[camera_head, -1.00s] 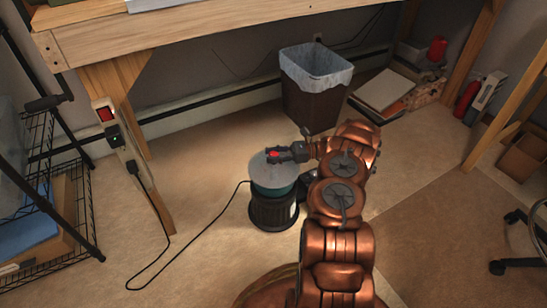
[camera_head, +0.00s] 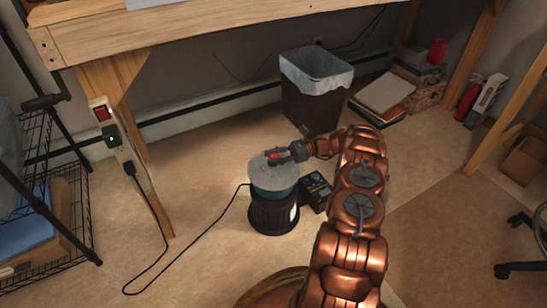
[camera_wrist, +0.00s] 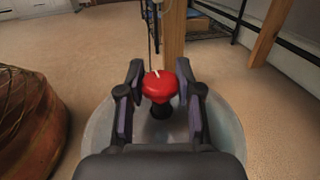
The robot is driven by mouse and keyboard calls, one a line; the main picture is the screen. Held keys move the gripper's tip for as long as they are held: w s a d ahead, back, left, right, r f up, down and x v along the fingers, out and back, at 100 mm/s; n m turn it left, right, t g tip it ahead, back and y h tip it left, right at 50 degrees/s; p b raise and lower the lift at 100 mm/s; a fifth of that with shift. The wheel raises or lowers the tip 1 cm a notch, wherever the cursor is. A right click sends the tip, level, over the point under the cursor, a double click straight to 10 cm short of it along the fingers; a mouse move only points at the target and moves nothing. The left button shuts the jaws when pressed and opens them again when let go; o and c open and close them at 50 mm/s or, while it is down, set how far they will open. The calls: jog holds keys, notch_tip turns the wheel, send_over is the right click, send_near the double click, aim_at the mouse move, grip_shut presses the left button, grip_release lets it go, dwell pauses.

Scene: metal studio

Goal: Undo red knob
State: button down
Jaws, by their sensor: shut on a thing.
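The red knob (camera_wrist: 160,86) stands on top of a round, pale translucent lid (camera_wrist: 225,122) in the wrist view. A white mark shows on the knob's top. In the head view the knob (camera_head: 274,156) is a small red spot on the lid of a dark, teal-banded canister (camera_head: 272,212) on the floor. My gripper (camera_wrist: 160,92) has one finger on each side of the knob and is shut on it. In the head view my gripper (camera_head: 280,155) reaches the lid from the right. The fingers partly hide the knob there.
A black box (camera_head: 315,190) stands right of the canister. A bin (camera_head: 315,103) with a white liner is behind. A black cord (camera_head: 190,245) runs left to an outlet on a wooden post (camera_head: 145,190). A wire shelf (camera_head: 50,170) is at far left. Floor in front is clear.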

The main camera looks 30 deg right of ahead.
aim_at(273, 156)
jog(key=c, duration=0.7)
grip_release()
jog(key=shift+r, duration=0.1)
jog(key=shift+r, duration=4.9)
